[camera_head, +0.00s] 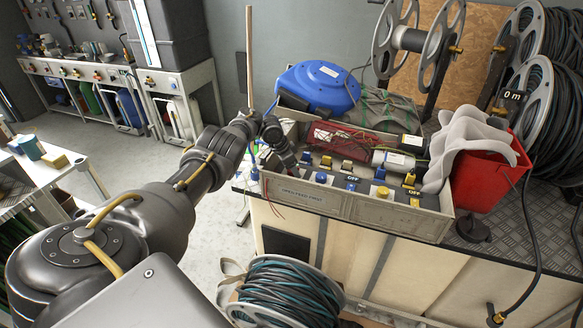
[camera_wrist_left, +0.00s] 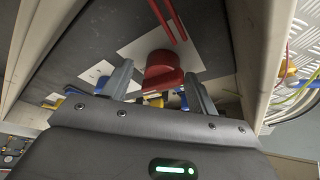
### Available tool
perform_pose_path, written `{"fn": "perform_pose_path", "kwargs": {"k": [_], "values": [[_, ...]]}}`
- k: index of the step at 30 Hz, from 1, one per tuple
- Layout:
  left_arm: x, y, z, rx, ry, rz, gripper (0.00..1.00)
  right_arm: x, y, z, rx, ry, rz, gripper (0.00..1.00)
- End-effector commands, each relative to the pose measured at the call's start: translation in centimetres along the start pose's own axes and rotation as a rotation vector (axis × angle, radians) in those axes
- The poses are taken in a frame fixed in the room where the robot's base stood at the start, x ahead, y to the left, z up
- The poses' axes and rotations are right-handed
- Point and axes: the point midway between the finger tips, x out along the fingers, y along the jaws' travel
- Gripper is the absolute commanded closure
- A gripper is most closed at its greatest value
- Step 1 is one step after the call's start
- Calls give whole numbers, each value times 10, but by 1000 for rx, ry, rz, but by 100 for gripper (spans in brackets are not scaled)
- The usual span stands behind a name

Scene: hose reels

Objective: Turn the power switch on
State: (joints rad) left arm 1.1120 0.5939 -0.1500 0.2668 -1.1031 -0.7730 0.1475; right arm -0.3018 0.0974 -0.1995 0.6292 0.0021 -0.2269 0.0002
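A grey control box (camera_head: 395,216) stands on the bench in the head view, with yellow and blue switches and some OFF labels. My left gripper (camera_head: 283,152) reaches over its left end. In the left wrist view, a red knob (camera_wrist_left: 160,72) on a white plate sits between the two fingers of the left gripper (camera_wrist_left: 160,88). The fingers are apart, one on each side of the knob; I cannot tell whether they touch it. The head view does not show this knob, and I cannot read which switch is the power switch. My right gripper is in neither view.
A blue hose reel (camera_head: 318,86) stands behind the box. A red bin (camera_head: 487,172) with a grey cloth (camera_head: 460,140) is to its right. Large hose reels (camera_head: 530,95) stand at the far right. A wound hose (camera_head: 290,293) lies below the bench front.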

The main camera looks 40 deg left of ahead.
Motion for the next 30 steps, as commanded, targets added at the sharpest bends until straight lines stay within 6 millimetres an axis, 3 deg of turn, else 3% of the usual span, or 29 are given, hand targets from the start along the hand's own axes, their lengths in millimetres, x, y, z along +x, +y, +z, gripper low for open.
{"fn": "perform_pose_path", "kwargs": {"k": [8, 13, 23, 30], "values": [[-6, -2, 0, -2, 1, -4, 41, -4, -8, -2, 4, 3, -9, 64], [-34, -2, -1, 2, -1, -5, 41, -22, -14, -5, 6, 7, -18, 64], [-94, -1, -1, 1, 1, -3, 41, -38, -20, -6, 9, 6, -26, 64], [-108, 0, 0, -1, 0, -1, 41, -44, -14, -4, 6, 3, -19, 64]]}}
